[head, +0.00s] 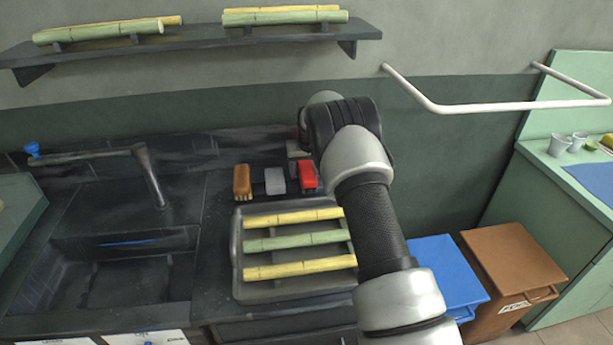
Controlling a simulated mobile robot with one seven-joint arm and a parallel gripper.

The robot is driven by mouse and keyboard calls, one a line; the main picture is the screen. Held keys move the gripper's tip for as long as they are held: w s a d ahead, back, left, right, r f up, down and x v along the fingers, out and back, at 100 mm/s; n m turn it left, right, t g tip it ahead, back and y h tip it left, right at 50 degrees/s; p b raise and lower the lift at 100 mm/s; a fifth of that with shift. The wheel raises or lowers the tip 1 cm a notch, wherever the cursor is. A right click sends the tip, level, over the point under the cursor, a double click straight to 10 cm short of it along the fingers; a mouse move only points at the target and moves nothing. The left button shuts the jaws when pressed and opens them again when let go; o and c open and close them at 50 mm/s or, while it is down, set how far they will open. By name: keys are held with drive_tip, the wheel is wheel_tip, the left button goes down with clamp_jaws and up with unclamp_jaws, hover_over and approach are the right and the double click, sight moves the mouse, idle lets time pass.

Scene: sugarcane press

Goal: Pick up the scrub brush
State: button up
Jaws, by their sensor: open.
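The scrub brush (242,180) has an orange-brown body and pale bristles along its lower edge. It stands on the dark counter (215,215), right of the sink and behind the rack of cane. My arm reaches up from the lower right and bends above the counter, right of the brush. My gripper cannot be made out; the arm links hide it. Nothing is seen touching the brush.
A grey block (275,181) and a red item (308,177) stand right of the brush. A grey tray (240,288) holds cane pieces in front. The sink (125,280) and faucet (150,178) lie left. A shelf (200,40) and white rail (480,107) project from the wall.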

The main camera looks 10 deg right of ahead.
sight(306, 169)
drive_tip(key=shift+f+b, duration=0.25)
drive_tip(key=shift+b, duration=0.1)
idle(0.4)
drive_tip(key=c, duration=1.2)
drive_tip(key=shift+r+p, duration=0.5)
drive_tip(key=shift+r, duration=0.1)
drive_tip(key=shift+c, duration=0.2)
wheel_tip(306, 169, up, 10)
drive_tip(key=shift+f, duration=0.25)
